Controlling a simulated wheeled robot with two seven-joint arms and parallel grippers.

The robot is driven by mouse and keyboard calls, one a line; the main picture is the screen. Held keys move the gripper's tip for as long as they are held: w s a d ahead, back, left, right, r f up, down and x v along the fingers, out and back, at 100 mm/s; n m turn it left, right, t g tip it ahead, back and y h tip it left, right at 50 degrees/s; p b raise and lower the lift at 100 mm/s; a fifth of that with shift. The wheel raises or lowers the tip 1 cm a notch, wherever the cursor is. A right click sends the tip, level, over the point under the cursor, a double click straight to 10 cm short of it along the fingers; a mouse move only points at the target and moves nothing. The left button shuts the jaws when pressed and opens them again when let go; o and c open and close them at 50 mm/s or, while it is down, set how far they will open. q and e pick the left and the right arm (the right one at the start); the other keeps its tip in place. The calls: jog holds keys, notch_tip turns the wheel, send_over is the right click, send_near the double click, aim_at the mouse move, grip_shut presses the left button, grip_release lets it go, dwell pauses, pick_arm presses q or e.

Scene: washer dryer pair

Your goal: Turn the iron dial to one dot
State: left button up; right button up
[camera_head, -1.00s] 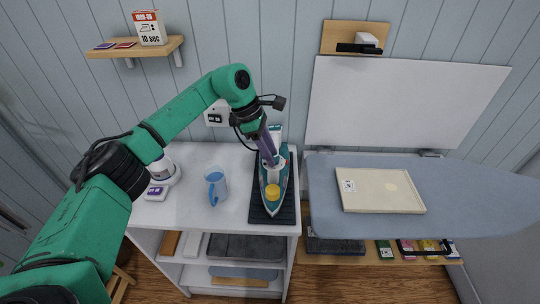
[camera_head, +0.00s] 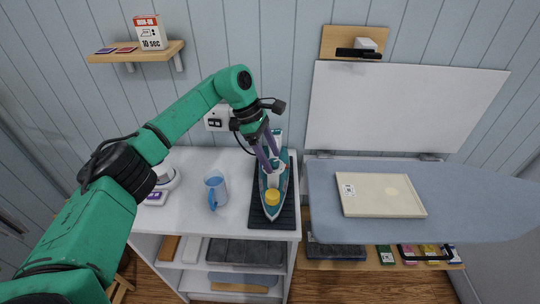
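The iron (camera_head: 273,212) is teal and white and stands on a dark ribbed mat (camera_head: 286,218) on the white counter. A yellow round part (camera_head: 271,197) sits on its near end. The dial and its dots are too small to make out. My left gripper (camera_head: 271,170) reaches down over the middle of the iron, with its purple fingers spread apart. Whether the fingertips touch the iron, I cannot tell. My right gripper is not in view.
A blue jug (camera_head: 215,188) stands left of the iron on the counter. A white device (camera_head: 160,185) is farther left, partly behind my arm. The blue ironing board (camera_head: 455,195) with a cream tray (camera_head: 382,207) is to the right. A wall shelf (camera_head: 135,54) is upper left.

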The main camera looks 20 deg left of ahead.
pick_arm(q)
jog(key=shift+a, duration=0.1)
jog(key=shift+a+r, duration=0.1)
jog(key=shift+r, duration=0.2)
jog(key=b+v, duration=0.1)
jog(key=v, duration=1.2)
jog(key=shift+r, duration=0.4)
